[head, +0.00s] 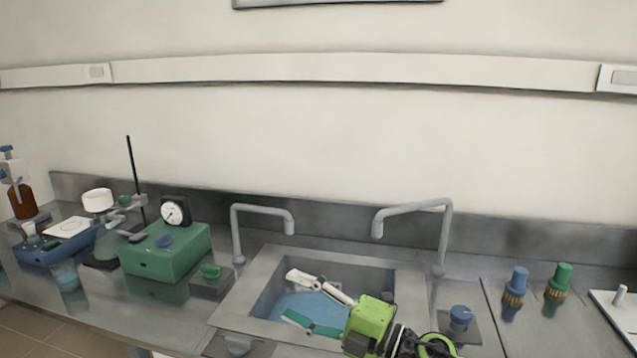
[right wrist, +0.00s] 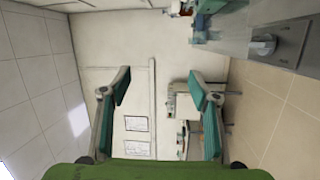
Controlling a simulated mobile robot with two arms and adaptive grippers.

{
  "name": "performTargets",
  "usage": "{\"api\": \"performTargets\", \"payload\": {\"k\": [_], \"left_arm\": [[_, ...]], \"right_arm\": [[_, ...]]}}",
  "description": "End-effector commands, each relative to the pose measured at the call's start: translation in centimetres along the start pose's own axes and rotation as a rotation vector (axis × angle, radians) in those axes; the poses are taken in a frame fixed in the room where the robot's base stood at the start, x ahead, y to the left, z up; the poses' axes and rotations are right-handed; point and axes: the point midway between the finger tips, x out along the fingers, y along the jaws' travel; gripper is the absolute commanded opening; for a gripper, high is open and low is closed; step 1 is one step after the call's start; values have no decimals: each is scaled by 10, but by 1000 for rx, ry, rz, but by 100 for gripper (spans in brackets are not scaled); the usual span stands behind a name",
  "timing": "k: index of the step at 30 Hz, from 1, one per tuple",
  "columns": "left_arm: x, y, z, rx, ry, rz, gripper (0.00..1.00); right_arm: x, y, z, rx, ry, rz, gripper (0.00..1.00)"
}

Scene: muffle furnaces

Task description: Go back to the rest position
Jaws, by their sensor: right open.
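My right gripper (head: 291,296) shows in the head view over the sink (head: 238,307), with its green body at the lower middle and its fingers pointing left. Its two fingers are spread apart with nothing between them. In the right wrist view the open gripper (right wrist: 160,82) has both green-padded fingers wide apart, with the room's wall and floor beyond. My left gripper is not in view.
Two grey faucets (head: 236,236) (head: 445,235) stand behind the sink. A green box with a gauge (head: 165,252) and a stand (head: 136,180) are left of it. Blue (head: 516,284) and green (head: 560,280) valves stand to the right. The air above the counter looks clear.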

Motion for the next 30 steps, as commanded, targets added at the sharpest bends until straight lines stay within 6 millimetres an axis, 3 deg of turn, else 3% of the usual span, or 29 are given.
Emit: {"api": "performTargets", "payload": {"k": [3,7,11,14,17,21,24,30], "left_arm": [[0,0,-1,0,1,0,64],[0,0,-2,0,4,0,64],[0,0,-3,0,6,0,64],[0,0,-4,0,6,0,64],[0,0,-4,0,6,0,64],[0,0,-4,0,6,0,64],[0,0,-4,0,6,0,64],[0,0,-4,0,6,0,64]], "right_arm": [[-17,21,12,194,-193,202,56],[-61,17,43,423,-455,347,56],[-123,-22,67,666,-741,405,56],[-177,-70,70,856,-966,390,56],[-230,-124,53,1039,-1174,328,56],[-292,-188,6,1254,-1407,189,56],[-323,-217,-30,1365,-1517,89,56],[-364,-250,-95,1522,-1658,-88,56]]}}
